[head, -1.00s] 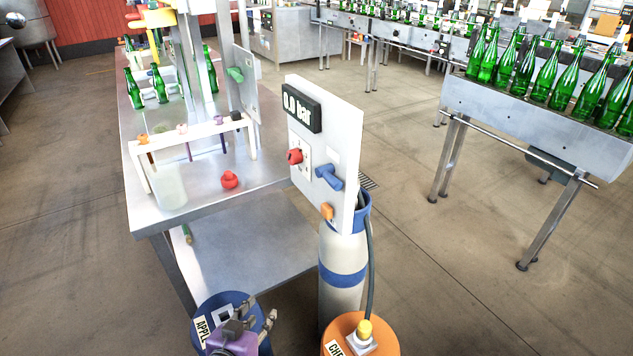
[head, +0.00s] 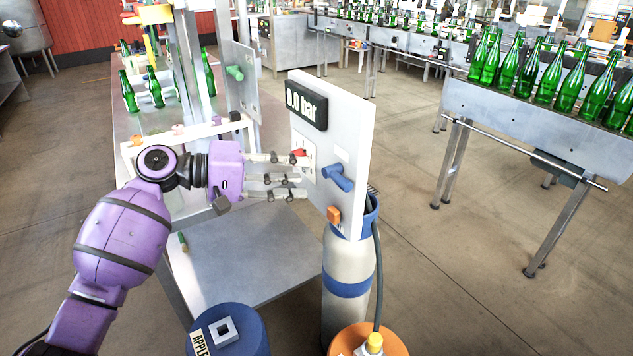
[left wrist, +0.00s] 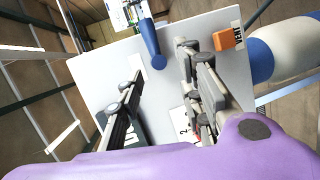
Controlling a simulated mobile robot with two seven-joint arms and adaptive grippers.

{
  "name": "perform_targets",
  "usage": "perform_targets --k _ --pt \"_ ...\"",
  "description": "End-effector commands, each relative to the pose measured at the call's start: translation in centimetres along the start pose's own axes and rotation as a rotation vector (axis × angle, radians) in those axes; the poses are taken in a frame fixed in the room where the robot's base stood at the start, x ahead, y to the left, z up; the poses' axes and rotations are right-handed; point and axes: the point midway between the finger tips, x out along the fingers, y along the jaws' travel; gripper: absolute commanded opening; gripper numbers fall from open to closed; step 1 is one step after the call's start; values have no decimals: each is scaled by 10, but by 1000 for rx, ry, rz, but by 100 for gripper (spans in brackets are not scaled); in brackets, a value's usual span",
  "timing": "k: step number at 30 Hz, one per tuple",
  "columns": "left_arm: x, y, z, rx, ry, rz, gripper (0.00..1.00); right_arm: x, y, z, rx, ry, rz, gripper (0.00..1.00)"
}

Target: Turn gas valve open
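A white upright panel (head: 345,125) carries a black display reading 0.0 bar (head: 306,107), a blue valve handle (head: 338,177), a red knob (head: 299,155) and an orange block (head: 334,214). My left gripper (head: 301,176) is open and empty, its fingers spread at the panel's left side, left of the blue handle. A fingertip partly covers the red knob. In the left wrist view the blue handle (left wrist: 151,42) lies ahead between the spread fingers (left wrist: 160,66), not gripped. Whether a fingertip touches the panel, I cannot tell. My right gripper is not in view.
A grey gas cylinder (head: 347,260) with a blue band stands below the panel. A blue drum (head: 250,325) and an orange drum (head: 395,345) stand in front. A steel table (head: 250,255) is at left. A conveyor with green bottles (head: 545,110) is at right. Open floor lies between.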

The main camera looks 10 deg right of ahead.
Motion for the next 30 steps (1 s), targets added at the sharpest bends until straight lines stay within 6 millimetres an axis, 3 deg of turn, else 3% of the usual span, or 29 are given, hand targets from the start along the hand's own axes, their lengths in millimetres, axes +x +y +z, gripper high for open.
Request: perform_targets --k 5,21,30 --pt "0 7 24 -103 -109 31 34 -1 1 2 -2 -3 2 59" --pt "70 10 31 -110 -106 28 34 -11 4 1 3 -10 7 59" --pt "77 8 32 -110 -105 27 34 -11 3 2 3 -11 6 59"
